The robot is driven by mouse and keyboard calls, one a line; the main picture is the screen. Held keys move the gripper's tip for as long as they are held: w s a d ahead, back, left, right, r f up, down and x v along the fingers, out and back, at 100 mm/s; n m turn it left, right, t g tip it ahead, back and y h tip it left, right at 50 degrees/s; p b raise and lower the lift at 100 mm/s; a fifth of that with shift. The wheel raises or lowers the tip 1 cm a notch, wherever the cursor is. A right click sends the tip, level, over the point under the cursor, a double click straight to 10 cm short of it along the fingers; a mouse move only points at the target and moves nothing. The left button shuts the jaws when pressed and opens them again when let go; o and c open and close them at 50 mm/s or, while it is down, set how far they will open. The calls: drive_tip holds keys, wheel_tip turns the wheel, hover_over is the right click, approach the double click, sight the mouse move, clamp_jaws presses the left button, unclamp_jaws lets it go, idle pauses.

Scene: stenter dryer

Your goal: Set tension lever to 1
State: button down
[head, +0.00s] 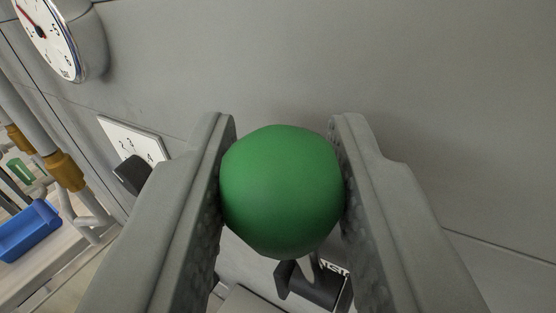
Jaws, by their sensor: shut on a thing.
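A green ball-shaped knob (282,192) sits in the middle of the head view. My gripper (284,185) is shut on it, with one grey finger against its left side and one against its right. Below the knob a thin light rod (309,266) leads down to a dark bracket (318,288), so this appears to be the tension lever. A label with dark letters next to the bracket is mostly hidden. The lever's scale and setting cannot be read.
A round gauge (47,32) with a red needle sticks out at upper left. A white numbered dial plate (130,141) with a black knob (132,175) is left of my gripper. A blue bin (28,230) and pipes stand at far left. The grey panel (450,100) at right is bare.

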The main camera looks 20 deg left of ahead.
drive_tip(key=c, duration=1.1)
unclamp_jaws()
drive_tip(key=shift+d, duration=0.1)
drive_tip(key=shift+c, duration=0.2)
drive_tip(key=v, duration=1.7)
drive_tip(key=shift+s, duration=0.2)
drive_tip(key=s+a+f+h, duration=0.1)
drive_tip(key=s+f, duration=0.7)
drive_tip(key=s, duration=0.4)
drive_tip(key=s+a+f+m+h, duration=0.1)
drive_tip(key=s+a+f, duration=0.1)
drive_tip(key=s+f, duration=0.7)
drive_tip(key=s+a+f+h, duration=0.1)
drive_tip(key=s+f, duration=0.7)
drive_tip(key=s, duration=0.8)
drive_tip(key=shift+s+a+f+h, duration=0.3)
drive_tip(key=shift+s+a+h, duration=0.1)
drive_tip(key=shift+a, duration=0.05)
